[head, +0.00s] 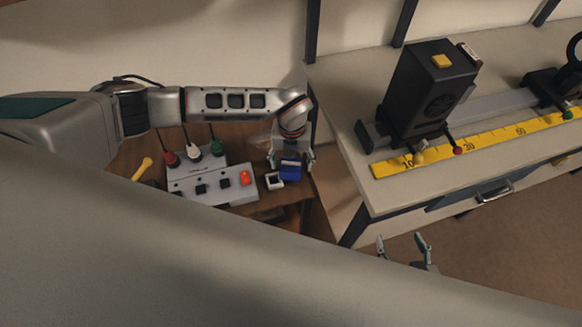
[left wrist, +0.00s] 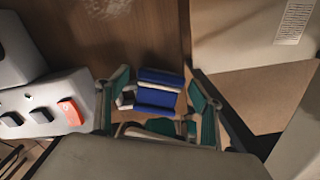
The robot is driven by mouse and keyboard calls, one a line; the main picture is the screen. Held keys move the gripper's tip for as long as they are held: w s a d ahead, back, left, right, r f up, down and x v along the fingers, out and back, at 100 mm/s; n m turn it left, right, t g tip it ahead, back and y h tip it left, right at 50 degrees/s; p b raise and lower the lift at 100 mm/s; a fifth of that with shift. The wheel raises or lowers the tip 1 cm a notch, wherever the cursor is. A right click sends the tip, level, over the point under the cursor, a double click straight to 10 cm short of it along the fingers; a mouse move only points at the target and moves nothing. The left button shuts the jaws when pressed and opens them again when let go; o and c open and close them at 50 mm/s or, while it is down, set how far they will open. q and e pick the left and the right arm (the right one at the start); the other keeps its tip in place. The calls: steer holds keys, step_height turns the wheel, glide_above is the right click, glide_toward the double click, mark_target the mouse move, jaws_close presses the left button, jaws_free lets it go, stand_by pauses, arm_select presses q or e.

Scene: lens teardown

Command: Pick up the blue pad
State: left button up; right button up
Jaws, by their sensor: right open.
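The blue pad (head: 290,173) lies on the brown wooden table near its right edge, partly covered by my left gripper in the head view. In the left wrist view the pad (left wrist: 158,97) shows as two blue bands with a pale stripe between. My left gripper (head: 291,160) is above it, pointing down. In the left wrist view its fingers (left wrist: 160,95) stand apart on either side of the pad, with small gaps visible. My right gripper (head: 404,250) is open and empty, low in the head view, away from the pad.
A small white-framed square (head: 274,181) lies just left of the pad. A grey switch box (head: 211,187) with an orange switch and plugs stands further left, beside a yellow-handled tool (head: 143,168). At right, a bench (head: 350,165) carries a black device (head: 425,90) and yellow ruler (head: 480,143).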

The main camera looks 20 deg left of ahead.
mark_target(291, 162)
arm_select(q)
steer(key=c, duration=1.2)
step_height(291, 162, up, 20)
steer(key=o, duration=0.6)
steer(key=c, duration=0.4)
